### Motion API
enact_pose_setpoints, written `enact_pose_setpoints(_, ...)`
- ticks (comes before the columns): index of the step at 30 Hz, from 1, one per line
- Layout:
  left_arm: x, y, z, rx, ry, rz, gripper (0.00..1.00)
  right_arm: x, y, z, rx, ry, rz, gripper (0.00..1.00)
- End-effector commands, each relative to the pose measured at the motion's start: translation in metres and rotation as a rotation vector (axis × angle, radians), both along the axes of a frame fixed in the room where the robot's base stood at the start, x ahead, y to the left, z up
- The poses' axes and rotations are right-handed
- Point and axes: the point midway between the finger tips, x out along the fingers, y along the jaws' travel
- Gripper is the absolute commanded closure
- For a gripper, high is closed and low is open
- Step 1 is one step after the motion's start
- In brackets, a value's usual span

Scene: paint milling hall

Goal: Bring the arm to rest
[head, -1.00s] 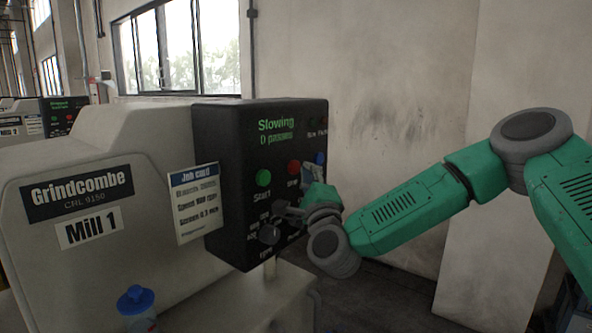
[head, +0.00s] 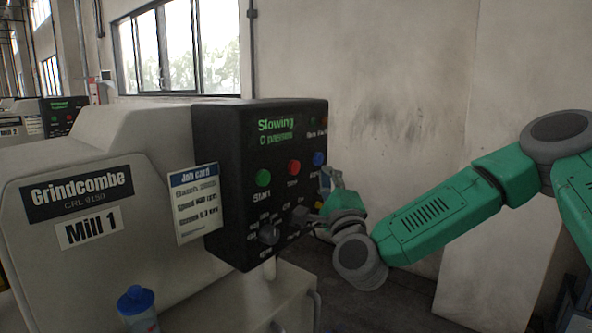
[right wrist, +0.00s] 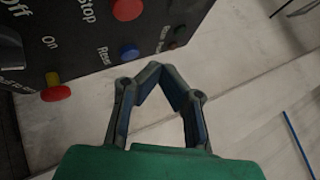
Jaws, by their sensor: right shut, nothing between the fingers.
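My right arm comes in from the right in the head view, green with grey joints. My right gripper (head: 331,179) is beside the right edge of the black control panel (head: 225,150), clear of the buttons. In the right wrist view the right gripper (right wrist: 155,68) has its fingertips together with nothing between them. The panel (right wrist: 75,75) shows there at the upper left, with a red stop button (right wrist: 127,9) and a blue button (right wrist: 129,52). My left gripper is not in view.
The panel display reads "Slowing". The mill body (head: 90,225) fills the left, with a job card (head: 197,203) on it. A blue-capped bottle (head: 137,308) stands in front. A bare wall (head: 400,100) is behind my right arm.

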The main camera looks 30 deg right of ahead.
Motion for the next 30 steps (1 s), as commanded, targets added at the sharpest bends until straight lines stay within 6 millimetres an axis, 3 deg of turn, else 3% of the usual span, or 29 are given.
enact_pose_setpoints(12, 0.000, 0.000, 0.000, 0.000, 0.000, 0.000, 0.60, 0.000, 0.001, -0.001, -0.002, 0.003, 0.001, 1.00)
enact_pose_setpoints(16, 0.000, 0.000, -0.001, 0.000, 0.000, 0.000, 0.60, 0.003, 0.018, -0.023, -0.053, 0.074, 0.033, 1.00)
enact_pose_setpoints(20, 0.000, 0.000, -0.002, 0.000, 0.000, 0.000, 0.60, 0.003, 0.061, -0.084, -0.206, 0.262, 0.122, 1.00)
enact_pose_setpoints(23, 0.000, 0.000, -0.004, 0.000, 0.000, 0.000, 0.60, -0.010, 0.100, -0.150, -0.374, 0.450, 0.221, 1.00)
enact_pose_setpoints(26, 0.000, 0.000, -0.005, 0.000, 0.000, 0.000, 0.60, -0.035, 0.130, -0.216, -0.551, 0.631, 0.329, 1.00)
enact_pose_setpoints(30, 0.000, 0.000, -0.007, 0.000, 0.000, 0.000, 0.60, -0.090, 0.157, -0.306, -0.810, 0.872, 0.499, 1.00)
